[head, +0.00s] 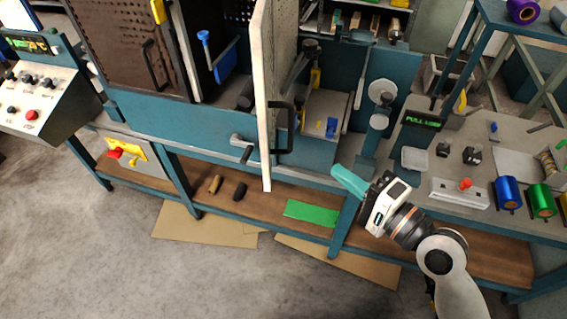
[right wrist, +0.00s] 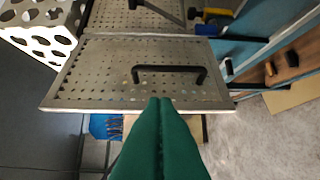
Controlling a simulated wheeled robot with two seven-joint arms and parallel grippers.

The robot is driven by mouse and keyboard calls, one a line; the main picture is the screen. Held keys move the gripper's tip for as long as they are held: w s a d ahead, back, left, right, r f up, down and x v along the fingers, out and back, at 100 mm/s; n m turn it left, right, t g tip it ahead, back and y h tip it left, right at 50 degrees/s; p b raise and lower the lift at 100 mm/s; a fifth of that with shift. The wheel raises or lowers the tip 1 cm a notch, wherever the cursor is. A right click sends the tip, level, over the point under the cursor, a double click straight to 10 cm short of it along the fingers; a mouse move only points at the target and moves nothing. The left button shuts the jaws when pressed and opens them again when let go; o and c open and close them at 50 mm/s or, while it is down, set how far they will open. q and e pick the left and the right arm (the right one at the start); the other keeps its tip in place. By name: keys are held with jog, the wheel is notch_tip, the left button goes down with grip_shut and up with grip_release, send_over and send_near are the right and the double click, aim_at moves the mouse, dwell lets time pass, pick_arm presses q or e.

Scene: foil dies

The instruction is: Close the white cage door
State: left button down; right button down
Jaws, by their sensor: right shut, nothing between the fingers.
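The white cage door (head: 262,90) stands open in the head view, seen nearly edge-on and sticking out from the teal machine frame toward me. Its black handle (head: 291,126) is on its right face. In the right wrist view the door (right wrist: 95,75) is a pale perforated panel with the black bar handle (right wrist: 170,69) across it. My right gripper (head: 338,171) is to the right of the door, its green fingers pointing left toward it. In the head view a gap separates them. The fingers (right wrist: 160,102) are shut and empty. My left gripper is not in view.
A brown perforated door (head: 125,45) with its own handle is at the left. A control box (head: 40,100) stands at far left. A lower shelf (head: 270,203) holds a green sheet (head: 312,213). Colored spools (head: 508,193) sit on the right bench.

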jog(key=s+r, duration=0.1)
jog(key=r, duration=0.1)
jog(key=p, duration=0.3)
send_near(267, 130)
jog(key=w+d, duration=0.1)
jog(key=d, duration=0.2)
jog(key=shift+y, duration=0.3)
jog(key=w+a, duration=0.1)
jog(key=a, duration=0.1)
jog(key=w+a+p, duration=0.1)
jog(key=a, duration=0.1)
jog(key=w+a+p, duration=0.1)
jog(key=a, duration=0.1)
jog(key=shift+a, duration=0.4)
jog(key=shift+f, duration=0.1)
